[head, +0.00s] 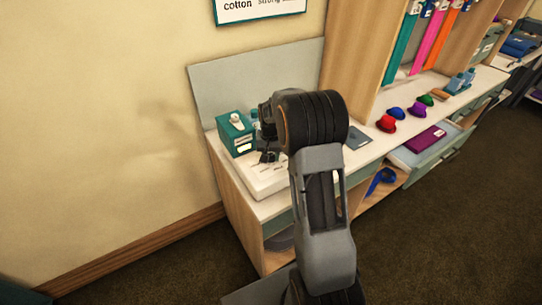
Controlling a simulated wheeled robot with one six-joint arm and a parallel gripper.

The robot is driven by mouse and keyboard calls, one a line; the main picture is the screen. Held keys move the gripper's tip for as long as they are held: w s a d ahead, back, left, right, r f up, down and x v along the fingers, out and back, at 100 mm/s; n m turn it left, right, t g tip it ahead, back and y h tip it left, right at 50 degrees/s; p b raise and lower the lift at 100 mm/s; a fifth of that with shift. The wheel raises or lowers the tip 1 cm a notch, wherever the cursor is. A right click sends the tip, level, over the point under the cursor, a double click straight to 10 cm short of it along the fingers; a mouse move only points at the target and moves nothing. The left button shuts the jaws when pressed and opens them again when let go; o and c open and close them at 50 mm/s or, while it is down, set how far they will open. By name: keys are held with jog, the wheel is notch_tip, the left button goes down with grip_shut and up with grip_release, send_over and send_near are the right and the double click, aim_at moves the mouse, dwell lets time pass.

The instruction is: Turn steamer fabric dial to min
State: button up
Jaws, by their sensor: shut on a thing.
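The steamer stands on the white counter at the left, against the wall. It shows as a teal box (236,134) with a white knob-like piece on top and a white low base (262,178) with small dark marks in front. My gripper (268,157) is at the back part of the white base, pointing down, with its fingers shut. The fabric dial is hidden behind the fingers, and I cannot read its setting. My arm covers the right side of the base.
A grey back panel (255,83) stands behind the steamer. To the right, a dark flat card (358,139) and several coloured hat-like pieces lie on the counter. A drawer (432,155) stands open with a purple item (426,139) in it. Bare carpet lies in front.

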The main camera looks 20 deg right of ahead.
aim_at(271, 155)
jog(key=shift+n, duration=0.9)
jog(key=o, duration=0.9)
jog(key=shift+r, duration=0.1)
notch_tip(271, 155, up, 14)
jog(key=shift+f, duration=0.15)
dwell(0.4)
